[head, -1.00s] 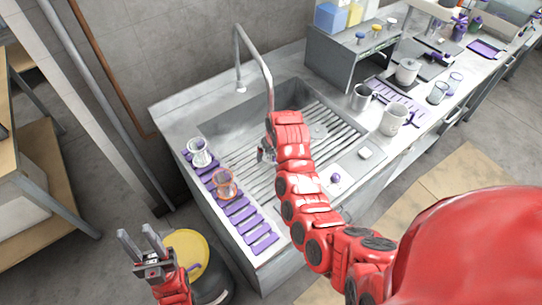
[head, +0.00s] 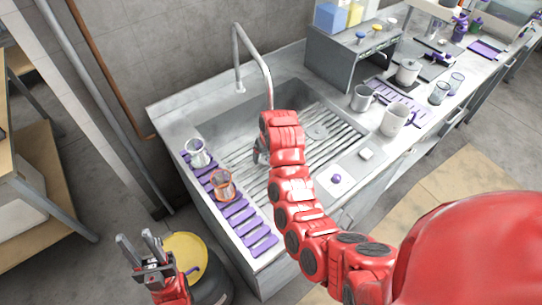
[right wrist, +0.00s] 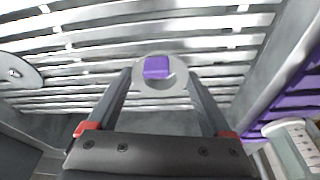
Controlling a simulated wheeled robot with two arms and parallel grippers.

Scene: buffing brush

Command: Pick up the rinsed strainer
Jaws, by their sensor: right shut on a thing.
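My right gripper (right wrist: 160,82) is shut on a round grey piece with a purple square grip, which I take to be the strainer (right wrist: 157,68). It is held between the fingertips above the slatted sink floor. In the head view my right gripper (head: 261,152) is over the left part of the sink, mostly hidden by my red wrist, and the strainer cannot be made out there. My left gripper (head: 140,245) is open and empty, off the counter at lower left.
The steel sink (head: 330,112) has a tap (head: 256,62) at its back. A clear beaker (head: 197,155) and an orange-tinted beaker (head: 222,187) stand on the purple slatted mat (head: 261,241) left of it. Mugs (head: 396,119) stand right. A yellow-topped bin (head: 187,254) is below.

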